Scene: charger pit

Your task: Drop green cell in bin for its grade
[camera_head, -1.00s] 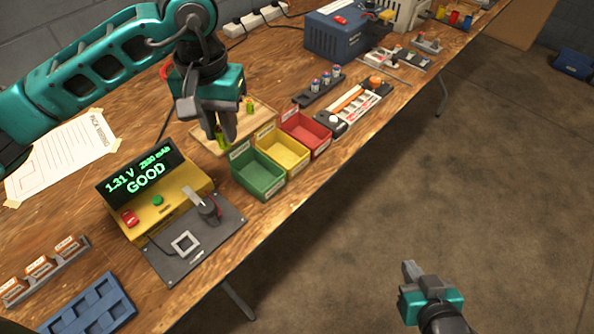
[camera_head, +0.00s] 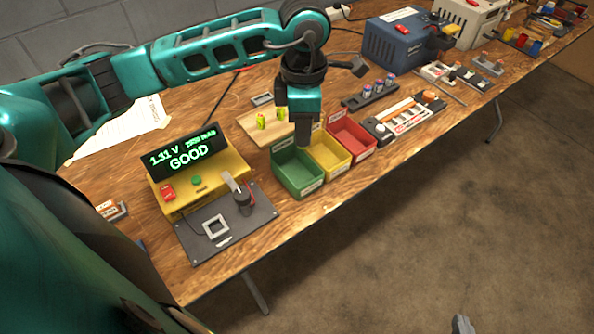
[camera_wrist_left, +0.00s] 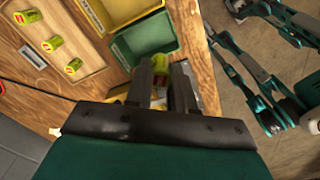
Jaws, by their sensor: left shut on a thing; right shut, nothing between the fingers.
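My left gripper (camera_head: 303,140) hangs over the back right part of the green bin (camera_head: 303,184), pointing down. The yellow bin (camera_head: 331,163) and red bin (camera_head: 353,143) stand to the right of the green one. The tester display (camera_head: 186,156) reads 1.31 V and GOOD. My right gripper (camera_head: 463,324) is shut and empty, only its tip showing at the bottom edge.
The tester's dark plate (camera_head: 222,224) has a lever beside the bins. Open floor lies right of the table edge.

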